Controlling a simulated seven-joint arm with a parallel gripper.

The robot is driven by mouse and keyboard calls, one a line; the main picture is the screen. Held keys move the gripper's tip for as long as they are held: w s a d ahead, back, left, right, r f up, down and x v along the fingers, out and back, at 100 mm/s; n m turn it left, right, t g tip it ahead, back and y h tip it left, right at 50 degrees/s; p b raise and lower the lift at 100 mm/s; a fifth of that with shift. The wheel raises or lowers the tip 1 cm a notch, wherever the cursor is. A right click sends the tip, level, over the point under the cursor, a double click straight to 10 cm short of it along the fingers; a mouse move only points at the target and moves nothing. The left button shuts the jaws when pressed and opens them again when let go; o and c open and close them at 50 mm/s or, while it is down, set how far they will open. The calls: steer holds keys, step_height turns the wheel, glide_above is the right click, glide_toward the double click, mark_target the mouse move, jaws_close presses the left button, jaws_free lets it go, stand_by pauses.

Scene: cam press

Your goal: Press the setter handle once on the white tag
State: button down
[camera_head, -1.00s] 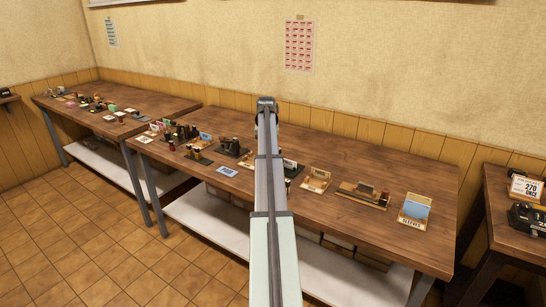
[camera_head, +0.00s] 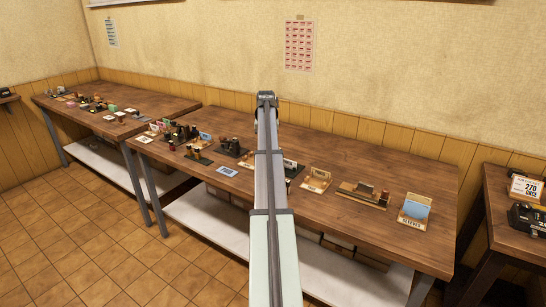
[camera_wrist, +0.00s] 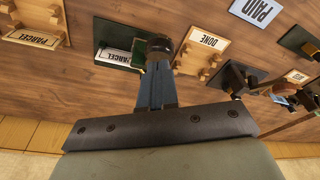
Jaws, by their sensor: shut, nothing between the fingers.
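In the wrist view my gripper (camera_wrist: 156,76) is shut, its blue-grey fingers together and pointing down toward the wooden table. A dark round knob (camera_wrist: 160,44) shows right at the fingertips; it looks like the top of the setter handle. I cannot tell if they touch. A dark green base (camera_wrist: 137,50) lies by the knob, partly hidden by the fingers. A white tag reading PARCEL (camera_wrist: 117,58) lies against that base, partly overlapped by it. In the head view my arm hides the gripper and this spot.
In the wrist view, a wooden holder marked DONE (camera_wrist: 206,40) stands to the right, a PARCEL sign (camera_wrist: 33,39) at left and a PAID card (camera_wrist: 255,10) at upper right. Dark devices (camera_wrist: 236,78) stand at right. In the head view, a SLEEVES holder (camera_head: 414,213) stands at the table's right end.

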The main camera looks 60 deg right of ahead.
steer(key=shift+r, duration=0.5)
steer(key=v, duration=0.4)
steer(key=shift+w+d+r, duration=0.2)
steer(key=shift+d+r, duration=0.15)
steer(key=shift+r, duration=0.15)
stand_by(0.5)
